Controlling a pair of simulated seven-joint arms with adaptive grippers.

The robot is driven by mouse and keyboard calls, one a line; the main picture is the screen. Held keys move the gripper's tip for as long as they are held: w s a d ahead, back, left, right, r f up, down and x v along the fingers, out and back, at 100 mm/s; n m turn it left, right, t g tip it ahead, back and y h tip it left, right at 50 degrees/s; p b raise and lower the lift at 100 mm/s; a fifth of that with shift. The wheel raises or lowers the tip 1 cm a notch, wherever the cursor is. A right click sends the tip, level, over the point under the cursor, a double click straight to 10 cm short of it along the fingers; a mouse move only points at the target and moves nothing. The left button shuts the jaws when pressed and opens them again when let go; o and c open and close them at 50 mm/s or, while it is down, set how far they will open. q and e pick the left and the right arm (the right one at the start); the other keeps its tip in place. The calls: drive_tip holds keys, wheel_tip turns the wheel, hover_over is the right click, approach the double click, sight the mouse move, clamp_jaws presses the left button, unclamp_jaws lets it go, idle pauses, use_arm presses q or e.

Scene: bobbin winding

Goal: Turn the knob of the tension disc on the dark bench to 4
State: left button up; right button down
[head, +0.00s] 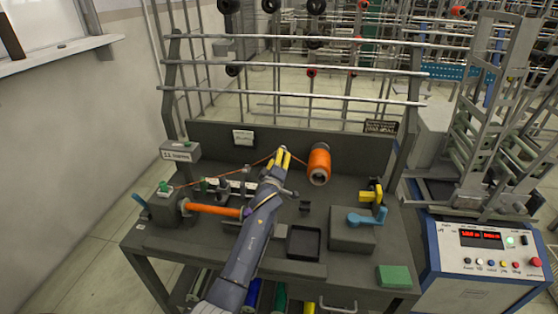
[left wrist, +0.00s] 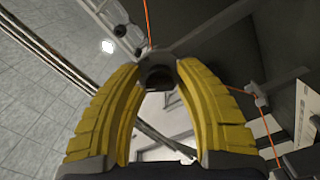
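My left gripper (head: 282,157) reaches over the middle of the dark bench (head: 195,246), near its back panel. In the left wrist view its two yellow fingers (left wrist: 161,68) stand partly apart, with a small dark round knob (left wrist: 157,77) between their tips. Both tips appear to press on its sides. The number the knob points to cannot be read, and in the head view the gripper hides the tension disc. An orange thread (head: 233,173) runs from the left of the bench to near the fingertips. My right gripper is not in view.
An orange thread cone (head: 319,164) stands just right of the gripper. An orange bobbin (head: 213,209) lies at left. A dark block (head: 350,238) with a blue lever (head: 366,217) is at right, near a green block (head: 394,276). A control panel (head: 486,243) stands beside the bench.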

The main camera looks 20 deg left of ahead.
use_arm(q)
clamp_jaws()
